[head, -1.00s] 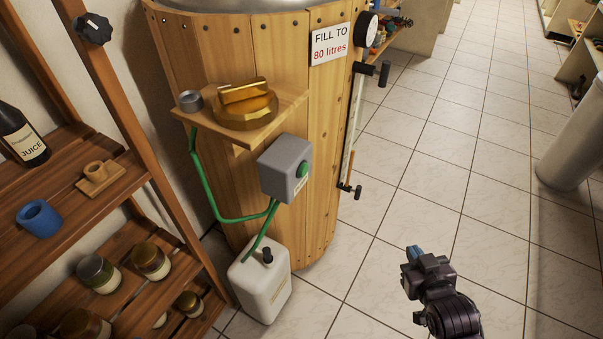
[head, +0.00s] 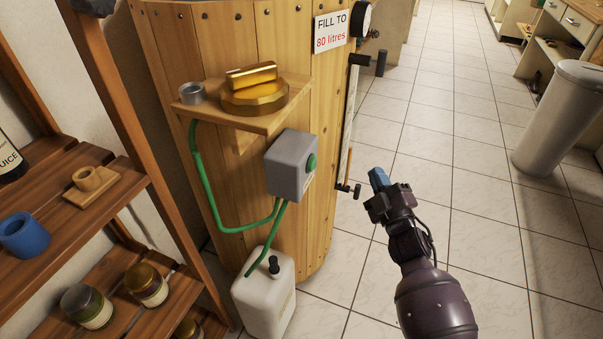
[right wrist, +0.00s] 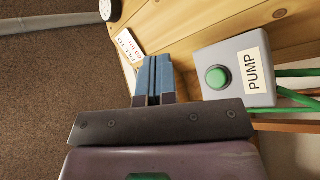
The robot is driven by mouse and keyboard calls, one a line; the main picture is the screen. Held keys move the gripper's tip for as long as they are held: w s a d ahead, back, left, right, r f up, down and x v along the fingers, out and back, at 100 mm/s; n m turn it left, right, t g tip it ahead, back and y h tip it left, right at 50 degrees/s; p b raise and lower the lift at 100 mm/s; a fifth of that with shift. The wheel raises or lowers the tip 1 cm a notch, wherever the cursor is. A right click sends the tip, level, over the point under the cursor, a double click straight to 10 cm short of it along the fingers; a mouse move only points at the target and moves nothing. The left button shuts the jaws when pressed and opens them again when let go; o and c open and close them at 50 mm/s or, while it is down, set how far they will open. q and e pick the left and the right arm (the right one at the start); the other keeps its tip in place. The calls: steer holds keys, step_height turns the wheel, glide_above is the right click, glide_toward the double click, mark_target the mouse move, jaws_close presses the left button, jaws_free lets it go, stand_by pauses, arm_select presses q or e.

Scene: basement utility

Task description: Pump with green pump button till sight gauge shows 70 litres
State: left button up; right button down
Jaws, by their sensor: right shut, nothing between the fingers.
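The green pump button (head: 311,163) is on the right face of a grey box fixed to the wooden barrel (head: 225,190). It shows from the front in the right wrist view (right wrist: 217,77), beside the label PUMP. The sight gauge (head: 350,125) is a thin upright tube on the barrel's right side, seen nearly edge-on. An orange strip shows in its lower part; I cannot read a litre value. My right gripper (head: 378,178) is shut and empty, with blue fingertips, right of the button and apart from it. My left gripper is not in view.
A sign (head: 331,31) reads FILL TO 80 litres. A brass cap (head: 255,95) sits on a small shelf above the box. Green hoses run to a white canister (head: 262,300) below. A wooden rack (head: 60,225) stands at left. The tiled floor at right is clear around a bin (head: 560,120).

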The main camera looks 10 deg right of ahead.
mark_target(313, 164)
arm_select(q)
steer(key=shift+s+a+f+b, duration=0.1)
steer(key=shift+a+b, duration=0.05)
steer(key=shift+b, duration=0.65)
arm_select(e)
steer(key=w+a+n+y, duration=0.3)
steer(key=a+n, duration=0.1)
steer(key=a, duration=0.5)
steer(key=shift+w+a+r+n+y, duration=0.15)
steer(key=shift+a+r+n+y, duration=0.1)
steer(key=shift+a+n+y, duration=0.15)
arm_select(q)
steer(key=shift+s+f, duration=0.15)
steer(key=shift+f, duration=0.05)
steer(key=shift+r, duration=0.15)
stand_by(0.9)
arm_select(e)
steer(key=shift+w+a, duration=0.1)
stand_by(0.5)
